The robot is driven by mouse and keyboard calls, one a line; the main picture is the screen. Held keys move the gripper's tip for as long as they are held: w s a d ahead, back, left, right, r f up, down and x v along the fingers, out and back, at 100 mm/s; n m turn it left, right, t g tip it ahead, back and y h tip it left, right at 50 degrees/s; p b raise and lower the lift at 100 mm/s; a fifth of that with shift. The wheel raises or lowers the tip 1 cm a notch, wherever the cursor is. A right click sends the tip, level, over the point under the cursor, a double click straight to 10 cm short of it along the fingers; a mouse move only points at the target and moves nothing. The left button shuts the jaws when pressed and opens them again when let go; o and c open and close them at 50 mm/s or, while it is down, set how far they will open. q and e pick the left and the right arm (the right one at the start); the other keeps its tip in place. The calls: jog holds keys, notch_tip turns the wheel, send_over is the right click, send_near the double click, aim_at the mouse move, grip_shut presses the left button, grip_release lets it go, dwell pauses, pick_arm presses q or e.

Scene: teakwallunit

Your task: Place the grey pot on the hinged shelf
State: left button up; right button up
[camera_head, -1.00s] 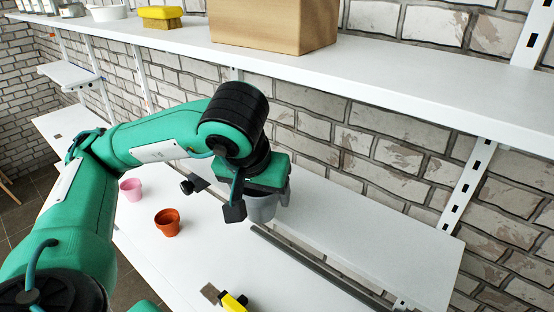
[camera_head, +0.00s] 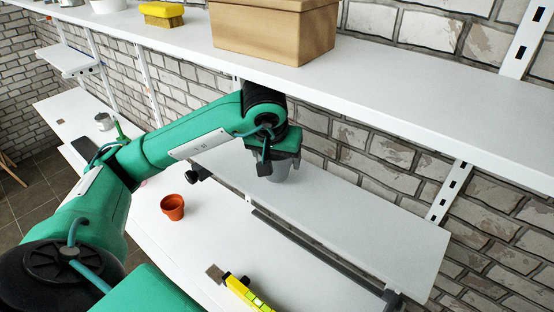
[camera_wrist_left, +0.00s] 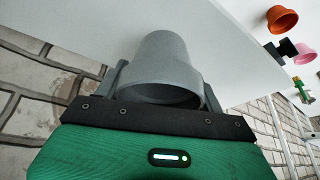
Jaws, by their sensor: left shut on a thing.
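The grey pot (camera_head: 278,173) is held in my left gripper (camera_head: 272,160), below the upper shelf in the head view. In the left wrist view the gripper (camera_wrist_left: 163,88) has one finger on each side of the pot (camera_wrist_left: 165,60), with the wide rim toward the palm. The white hinged shelf (camera_head: 365,220) stands out flat from the brick wall. The pot is over its left part; I cannot tell whether it touches the surface. The gripper hides part of the pot. My right gripper is not in view.
The upper shelf (camera_head: 420,105) carries a wooden box (camera_head: 270,30) and a yellow brush (camera_head: 162,12), close above my left arm. A terracotta pot (camera_head: 172,208) and a yellow-handled tool (camera_head: 245,294) are on the lower worktop (camera_head: 210,245). The hinged shelf's right part is clear.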

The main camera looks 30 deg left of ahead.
pick_arm(q)
jog(key=shift+f+p, duration=0.3)
jog(key=shift+f, duration=0.6)
jog(key=shift+f, duration=0.15)
jog(key=shift+f+b, duration=0.1)
jog(key=shift+b, duration=0.2)
jog(key=o, duration=1)
jog(key=shift+o, duration=0.2)
